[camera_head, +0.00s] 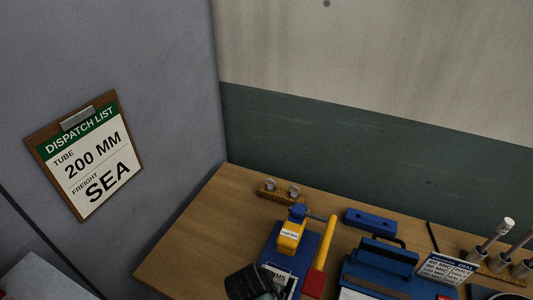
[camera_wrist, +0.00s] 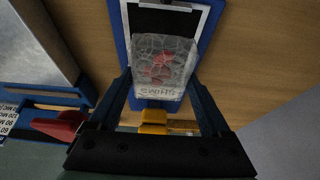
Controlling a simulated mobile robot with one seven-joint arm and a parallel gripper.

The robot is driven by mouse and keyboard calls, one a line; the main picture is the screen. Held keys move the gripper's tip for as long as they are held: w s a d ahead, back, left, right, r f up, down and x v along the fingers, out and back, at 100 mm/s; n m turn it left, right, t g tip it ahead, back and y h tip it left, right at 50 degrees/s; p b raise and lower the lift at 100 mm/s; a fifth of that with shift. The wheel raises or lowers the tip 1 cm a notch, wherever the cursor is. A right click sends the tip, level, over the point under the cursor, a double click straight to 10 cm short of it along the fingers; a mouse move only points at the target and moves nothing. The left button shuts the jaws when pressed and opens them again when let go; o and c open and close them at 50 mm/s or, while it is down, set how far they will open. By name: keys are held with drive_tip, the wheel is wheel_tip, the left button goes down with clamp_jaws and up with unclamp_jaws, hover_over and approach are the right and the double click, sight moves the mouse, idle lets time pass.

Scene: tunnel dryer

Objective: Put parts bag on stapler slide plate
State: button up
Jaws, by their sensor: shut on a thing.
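The parts bag (camera_wrist: 162,66) is a clear bubbly bag with red bits inside and a SHIMS label. My gripper (camera_wrist: 161,84) is shut on it, with one finger on each side. In the head view my dark gripper (camera_head: 245,283) and the bag (camera_head: 278,277) are at the bottom centre, partly cut off. The stapler (camera_head: 290,233) is yellow and blue and stands on a blue base (camera_head: 269,244). In the wrist view the slide plate, blue-edged with a white border and black middle (camera_wrist: 165,19), shows behind the bag. Whether the bag touches it I cannot tell.
A blue sealer (camera_head: 385,257), blue block (camera_head: 370,219) and dial sign (camera_head: 447,268) lie further right. A wooden block with metal knobs (camera_head: 280,191) is behind. The table's left part is clear.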

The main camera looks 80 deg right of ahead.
wheel_tip(320, 180, down, 3)
drive_tip(key=shift+s+f, duration=0.1)
drive_tip(key=shift+s, duration=0.05)
drive_tip(key=shift+f, duration=0.6)
drive_tip(key=shift+f, duration=0.2)
drive_tip(key=o, duration=1.3)
drive_tip(key=v, duration=1.2)
drive_tip(key=shift+r, duration=0.25)
